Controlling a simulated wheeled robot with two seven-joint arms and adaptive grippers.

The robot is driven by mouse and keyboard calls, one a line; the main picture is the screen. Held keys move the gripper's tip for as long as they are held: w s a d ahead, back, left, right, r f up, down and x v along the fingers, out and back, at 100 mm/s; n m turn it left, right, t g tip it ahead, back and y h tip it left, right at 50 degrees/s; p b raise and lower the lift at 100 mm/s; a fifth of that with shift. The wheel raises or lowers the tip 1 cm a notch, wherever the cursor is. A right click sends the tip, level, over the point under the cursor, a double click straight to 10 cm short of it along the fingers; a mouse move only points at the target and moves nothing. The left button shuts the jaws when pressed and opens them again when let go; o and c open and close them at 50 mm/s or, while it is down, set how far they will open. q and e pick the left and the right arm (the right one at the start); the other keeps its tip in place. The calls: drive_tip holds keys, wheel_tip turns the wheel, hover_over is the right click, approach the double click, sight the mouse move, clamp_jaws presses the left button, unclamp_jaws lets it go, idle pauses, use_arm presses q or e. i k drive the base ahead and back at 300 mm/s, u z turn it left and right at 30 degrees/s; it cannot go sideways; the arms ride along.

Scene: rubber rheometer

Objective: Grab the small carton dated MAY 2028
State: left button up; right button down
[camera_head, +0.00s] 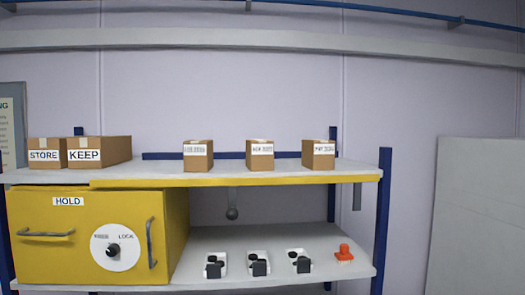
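Three small brown cartons stand apart in a row on the upper shelf. The right carton (318,155) has a white label that seems to read MAY; its year is too blurred to be sure of. The middle carton (260,155) has a label that looks like NOV with a blurred year. The left carton (198,155) has a date label too blurred to read surely. All three are upright with labels facing me. Neither of my grippers is in view.
Boxes marked STORE (44,155) and KEEP (97,152) stand at the shelf's left end. Below is a yellow HOLD cabinet (60,215) with a dial (115,248). The lower shelf (215,240) holds several small devices and an orange item (344,254). A blue post (382,215) edges the right.

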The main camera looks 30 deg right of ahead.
sight(317, 155)
drive_tip(key=z, duration=1.45)
drive_tip(key=k, duration=0.5)
drive_tip(key=u, duration=0.55)
drive_tip(key=i, duration=0.55)
drive_tip(key=u, duration=0.55)
drive_tip(key=i, duration=0.95)
drive_tip(key=z, duration=0.1)
